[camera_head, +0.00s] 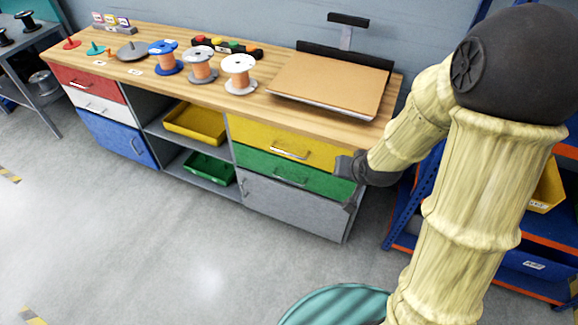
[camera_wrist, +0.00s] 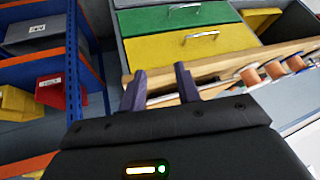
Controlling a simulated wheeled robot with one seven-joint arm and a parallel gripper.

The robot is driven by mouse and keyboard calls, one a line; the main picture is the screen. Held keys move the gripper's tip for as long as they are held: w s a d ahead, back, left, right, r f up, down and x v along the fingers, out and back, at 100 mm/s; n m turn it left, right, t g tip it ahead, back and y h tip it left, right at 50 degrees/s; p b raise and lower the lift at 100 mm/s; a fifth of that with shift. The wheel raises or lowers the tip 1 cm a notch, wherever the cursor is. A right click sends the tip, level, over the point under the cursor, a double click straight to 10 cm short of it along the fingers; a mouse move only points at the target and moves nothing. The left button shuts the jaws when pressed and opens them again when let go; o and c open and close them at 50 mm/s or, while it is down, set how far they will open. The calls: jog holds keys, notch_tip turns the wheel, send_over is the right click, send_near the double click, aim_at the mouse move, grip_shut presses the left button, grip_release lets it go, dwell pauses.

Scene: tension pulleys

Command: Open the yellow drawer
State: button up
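The yellow drawer (camera_head: 262,134) is at the top right of the workbench, just under the wooden top, and looks shut. Its silver bar handle (camera_head: 290,153) is on the front. In the wrist view, the picture is turned over, and the yellow drawer (camera_wrist: 165,50) with its handle (camera_wrist: 201,36) lies beyond my fingertips. My gripper (camera_head: 347,168) is at the right end of the drawer fronts, to the right of the yellow drawer's handle. In the wrist view my gripper (camera_wrist: 160,82) has its two dark fingers apart, with nothing held between them.
The green drawer (camera_head: 262,167) is directly below, with a grey door (camera_head: 285,203) under it. Spools (camera_head: 239,75) and a brown board (camera_head: 330,84) rest on the wooden top (camera_head: 235,106). A blue-orange rack (camera_head: 402,215) stands close on the right.

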aim_at(289, 154)
jog(key=w+a+f+m+t+y+b, duration=0.2)
jog(key=w+a+f+m+t+b, duration=0.1)
jog(key=f+b, duration=0.5)
jog(key=w+a+f+m+t+y+b, duration=0.2)
jog(key=w+a+f+m+t+b, duration=0.1)
jog(key=f+b, duration=0.5)
jog(key=w+a+f+m+t+y+b, duration=0.3)
jog(key=w+f+m+t+b, duration=0.1)
jog(key=f+b, duration=0.4)
jog(key=shift+a+f+t, duration=0.3)
jog(key=shift+f+t, duration=0.1)
jog(key=shift+f, duration=0.05)
jog(key=shift+b, duration=0.3)
jog(key=b+x, duration=0.3)
jog(key=x, duration=1.4)
jog(key=shift+w, duration=0.25)
grip_shut()
